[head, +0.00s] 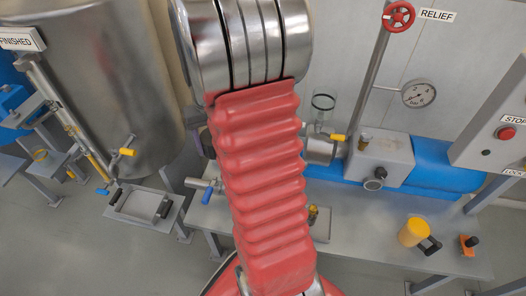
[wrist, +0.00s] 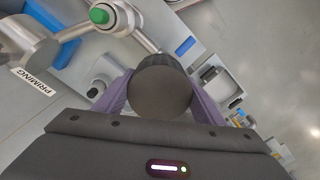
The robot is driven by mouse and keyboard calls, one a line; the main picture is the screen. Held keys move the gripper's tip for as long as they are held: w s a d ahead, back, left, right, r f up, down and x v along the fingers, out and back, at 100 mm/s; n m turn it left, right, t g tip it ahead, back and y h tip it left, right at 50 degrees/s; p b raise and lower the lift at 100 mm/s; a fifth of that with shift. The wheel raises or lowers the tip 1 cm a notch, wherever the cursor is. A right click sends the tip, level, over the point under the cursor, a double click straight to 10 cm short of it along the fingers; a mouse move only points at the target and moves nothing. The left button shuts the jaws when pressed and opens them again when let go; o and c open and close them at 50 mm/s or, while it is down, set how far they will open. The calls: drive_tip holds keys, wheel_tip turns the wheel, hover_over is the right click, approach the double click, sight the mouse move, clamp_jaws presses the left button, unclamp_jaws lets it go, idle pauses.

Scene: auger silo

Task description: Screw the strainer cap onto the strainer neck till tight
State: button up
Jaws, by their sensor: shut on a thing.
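In the wrist view the strainer cap (wrist: 162,90) is a dark grey round disc seen face on. My gripper (wrist: 162,102) is shut on it, with one purple finger at each side of the cap. The strainer neck is not visible in the wrist view; the cap and the gripper body cover what lies behind them. I cannot tell whether the cap sits on the neck or how far it is threaded.
The head view shows a pressure gauge (head: 419,93), a red relief wheel (head: 398,15), a yellow cup (head: 413,232) on the bench and a steel tank (head: 100,85) at left.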

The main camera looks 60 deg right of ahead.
drive_tip(key=s+d+m, duration=0.1)
drive_tip(key=s+d, duration=0.1)
drive_tip(key=s, duration=0.2)
drive_tip(key=s+d+m, duration=0.1)
drive_tip(key=s+d, duration=0.1)
drive_tip(key=s, duration=0.3)
drive_tip(key=s+d+m, duration=0.2)
drive_tip(key=s+d, duration=0.1)
drive_tip(key=s, duration=0.2)
drive_tip(key=shift+s+f, duration=0.1)
drive_tip(key=shift+f, duration=0.15)
drive_tip(key=shift+f, duration=2.1)
drive_tip(key=shift+f, duration=3.1)
idle(0.4)
